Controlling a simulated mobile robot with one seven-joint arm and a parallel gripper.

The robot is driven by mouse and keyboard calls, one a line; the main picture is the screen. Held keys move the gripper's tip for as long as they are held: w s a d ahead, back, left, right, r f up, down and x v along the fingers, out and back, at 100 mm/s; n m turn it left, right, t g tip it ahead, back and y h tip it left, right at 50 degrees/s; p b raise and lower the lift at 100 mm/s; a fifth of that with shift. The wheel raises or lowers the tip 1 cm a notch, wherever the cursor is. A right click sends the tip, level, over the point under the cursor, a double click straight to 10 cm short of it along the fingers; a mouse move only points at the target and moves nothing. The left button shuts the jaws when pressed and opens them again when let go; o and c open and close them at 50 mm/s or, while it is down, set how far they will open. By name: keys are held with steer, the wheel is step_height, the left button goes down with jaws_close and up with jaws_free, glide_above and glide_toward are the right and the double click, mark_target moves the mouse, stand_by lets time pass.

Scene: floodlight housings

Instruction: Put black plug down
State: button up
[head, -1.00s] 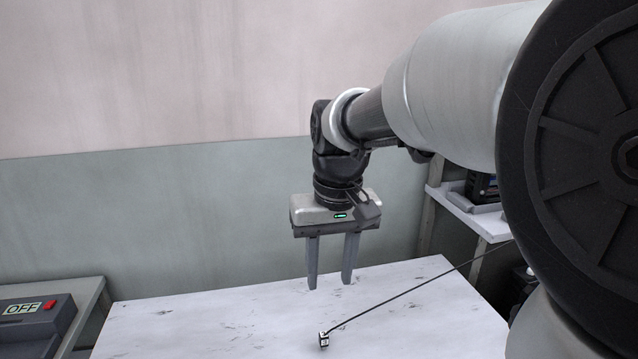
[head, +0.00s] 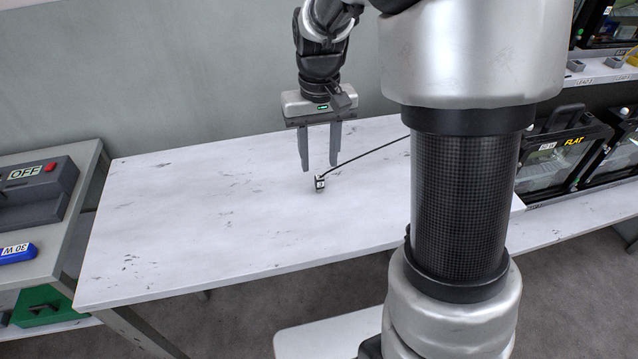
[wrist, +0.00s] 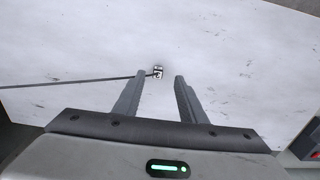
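The plug (head: 320,183) is a small black-and-white block with a thin black cable (head: 372,152). It appears to rest on the white table (head: 200,215), and the cable runs off to the right behind my arm. My gripper (head: 319,166) points down over the table with its fingers spread apart and nothing between them. The plug shows just in front of and below the fingertips. In the wrist view the plug (wrist: 158,72) lies in the gap between the tips of my gripper (wrist: 160,76), apparently beyond them and touching neither finger.
Shelves with floodlight housings (head: 560,150) are at right. Most of the table is clear.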

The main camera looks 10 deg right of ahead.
mark_target(320, 177)
steer(key=shift+w+d+f+b, duration=0.1)
steer(key=shift+w+f+b, duration=0.1)
steer(key=shift+f, duration=0.7)
steer(key=shift+w+f+b, duration=0.15)
steer(key=shift+f+b, duration=0.1)
steer(key=shift+f, duration=0.7)
steer(key=shift+w+d+f+b, duration=0.1)
steer(key=shift+w+f+b, duration=0.1)
steer(key=shift+f, duration=0.7)
steer(key=shift+c, duration=0.5)
jaws_close()
